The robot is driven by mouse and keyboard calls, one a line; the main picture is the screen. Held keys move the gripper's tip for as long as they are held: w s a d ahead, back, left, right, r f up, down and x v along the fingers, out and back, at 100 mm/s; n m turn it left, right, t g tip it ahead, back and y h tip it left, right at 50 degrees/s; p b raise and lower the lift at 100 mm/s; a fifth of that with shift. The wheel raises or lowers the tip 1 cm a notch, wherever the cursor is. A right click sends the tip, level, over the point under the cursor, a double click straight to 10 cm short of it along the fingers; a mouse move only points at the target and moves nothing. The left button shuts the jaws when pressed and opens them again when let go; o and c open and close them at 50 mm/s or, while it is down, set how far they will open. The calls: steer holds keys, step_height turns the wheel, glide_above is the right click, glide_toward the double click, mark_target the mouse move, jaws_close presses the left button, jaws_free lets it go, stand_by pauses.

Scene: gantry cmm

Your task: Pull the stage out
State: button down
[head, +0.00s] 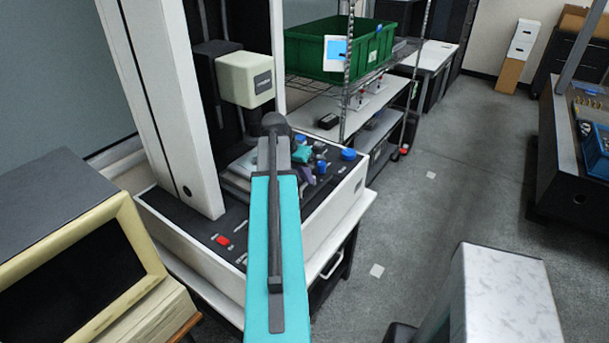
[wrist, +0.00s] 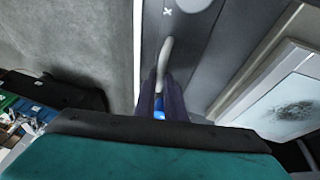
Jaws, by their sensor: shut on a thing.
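The stage (wrist: 283,93) shows at the right of the wrist view as a pale framed plate with a light glass-like panel and a dark speckled patch. In the head view the stage (head: 239,167) is on the machine's dark bed, partly hidden behind my arm. My gripper (wrist: 165,97) is in the wrist view, with dark fingers shut on a pale curved handle (wrist: 166,52). A bit of blue (wrist: 158,113) shows between the fingers. The stage plate lies to the right of the fingers. How the handle joins the stage is hidden.
The white machine column (head: 172,110) and cream head (head: 245,79) stand behind my arm. A blue knob (head: 348,154) and a red button (head: 223,240) are on the bed. A beige monitor (head: 85,265) is at left. Open floor (head: 430,215) lies to the right.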

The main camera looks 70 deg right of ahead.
steer(key=s+a+b, duration=0.1)
steer(key=s+a, duration=0.2)
steer(key=s, duration=1)
steer(key=shift+s+a, duration=0.25)
steer(key=shift+s, duration=0.05)
steer(key=c, duration=1.8)
jaws_free()
steer(key=shift+w, duration=0.1)
steer(key=shift+r, duration=0.15)
steer(key=shift+b+v, duration=1.85)
steer(key=shift+v, duration=4.95)
